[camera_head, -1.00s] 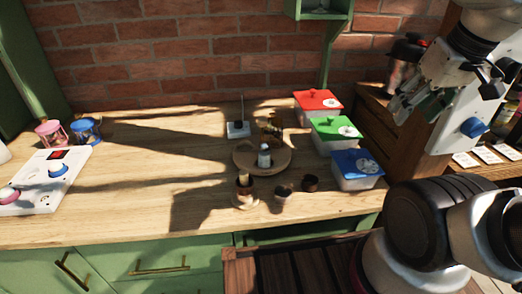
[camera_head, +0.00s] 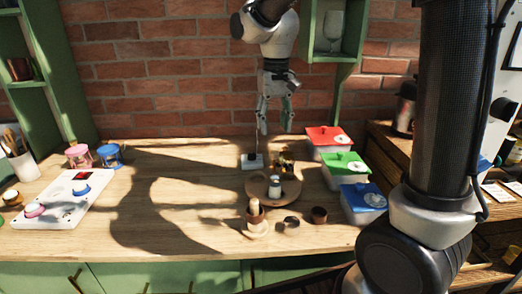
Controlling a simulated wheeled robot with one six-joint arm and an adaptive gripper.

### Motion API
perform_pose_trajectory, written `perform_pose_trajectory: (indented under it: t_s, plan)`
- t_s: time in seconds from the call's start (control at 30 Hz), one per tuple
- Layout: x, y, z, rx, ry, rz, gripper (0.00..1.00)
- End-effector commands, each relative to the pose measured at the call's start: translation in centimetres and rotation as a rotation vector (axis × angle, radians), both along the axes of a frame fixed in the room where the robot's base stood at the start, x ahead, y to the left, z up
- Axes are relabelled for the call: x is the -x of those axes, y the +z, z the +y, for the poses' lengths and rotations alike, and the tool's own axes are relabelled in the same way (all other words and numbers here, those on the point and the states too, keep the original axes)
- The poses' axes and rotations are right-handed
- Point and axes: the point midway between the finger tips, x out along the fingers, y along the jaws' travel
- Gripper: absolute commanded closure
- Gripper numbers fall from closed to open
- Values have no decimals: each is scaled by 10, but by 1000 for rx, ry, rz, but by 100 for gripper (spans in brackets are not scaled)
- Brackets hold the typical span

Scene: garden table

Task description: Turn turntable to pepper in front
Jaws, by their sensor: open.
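The round wooden turntable (camera_head: 257,190) sits on the right half of the wooden table. A small white-bodied shaker (camera_head: 274,187) stands near its front edge. Darker amber items (camera_head: 283,160) stand toward its back; I cannot tell which item is the pepper. My gripper (camera_head: 275,122) hangs open and empty, fingers down, above the back of the turntable, apart from everything on it.
A white block with a thin upright rod (camera_head: 253,161) stands left of the turntable. Lidded boxes in red (camera_head: 329,137), green (camera_head: 345,165) and blue (camera_head: 363,199) line the right. The table's left middle is clear.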

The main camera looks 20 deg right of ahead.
Motion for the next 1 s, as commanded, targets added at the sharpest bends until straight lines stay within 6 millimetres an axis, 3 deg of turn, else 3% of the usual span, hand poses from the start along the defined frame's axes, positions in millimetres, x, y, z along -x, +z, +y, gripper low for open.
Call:
perform_pose_trajectory:
  t_s: [0.17, 0.6, 0.97, 1.0]
  plan:
    - [3, -7, -2, 3, -44, 10, 52]
    - [3, -72, -2, 3, -44, 10, 52]
    - [3, -79, -2, 3, -44, 8, 52]
    - [3, -79, -2, 3, -44, 8, 58]
